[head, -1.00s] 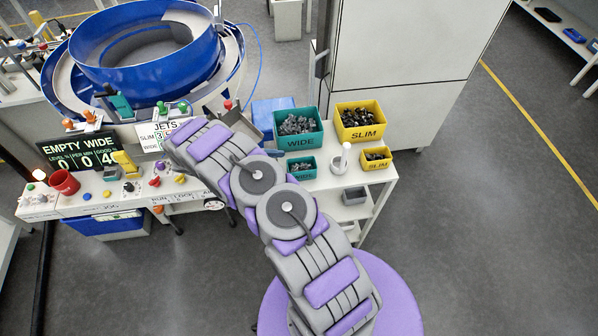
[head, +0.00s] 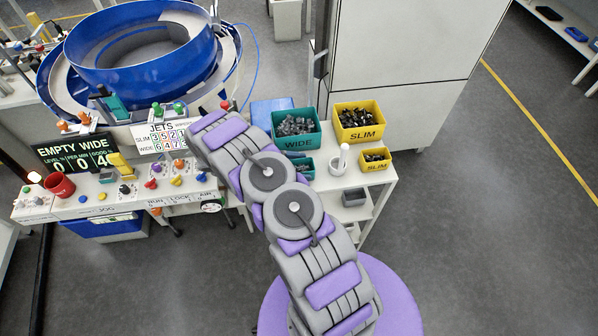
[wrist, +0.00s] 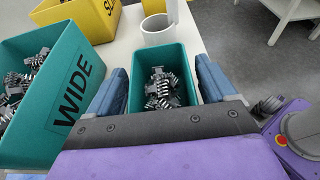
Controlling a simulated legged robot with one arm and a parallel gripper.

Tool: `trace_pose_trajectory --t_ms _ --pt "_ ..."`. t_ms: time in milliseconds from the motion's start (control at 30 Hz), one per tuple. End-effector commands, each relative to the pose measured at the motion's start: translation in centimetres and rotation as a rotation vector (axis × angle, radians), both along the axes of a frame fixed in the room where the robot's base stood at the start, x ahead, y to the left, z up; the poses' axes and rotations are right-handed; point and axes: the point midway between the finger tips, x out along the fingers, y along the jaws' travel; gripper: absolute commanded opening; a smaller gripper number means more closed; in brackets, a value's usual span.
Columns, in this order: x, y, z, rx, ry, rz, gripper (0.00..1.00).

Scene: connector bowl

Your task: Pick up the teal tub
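The small teal tub (wrist: 163,102) stands on the white bench with dark metal connectors in it. In the head view the small teal tub (head: 306,168) is partly covered by my arm. My gripper (wrist: 160,76) is open in the wrist view, with one blue finger on each side of the tub. I cannot tell whether the fingers touch its walls. The near end of the tub is hidden behind my gripper's body.
A larger teal WIDE bin (wrist: 50,90) of connectors stands close to the left finger. A white cup-like holder (wrist: 157,31) is just beyond the tub. Yellow SLIM bins (head: 358,120) stand to the right. The blue bowl feeder (head: 145,50) and control panel are at left.

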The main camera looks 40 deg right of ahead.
Motion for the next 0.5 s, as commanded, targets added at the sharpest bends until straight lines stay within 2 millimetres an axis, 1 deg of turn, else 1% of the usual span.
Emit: trace_pose_trajectory --t_ms 33,67,400,500 --pt "0.01 0.03 0.01 0.0 0.0 0.0 0.79" --pt "0.02 0.07 0.02 0.0 0.0 0.0 0.76" --pt "0.05 0.27 0.08 -0.003 0.0 0.002 0.44" --pt "0.04 0.18 0.05 -0.002 0.0 0.001 0.36"
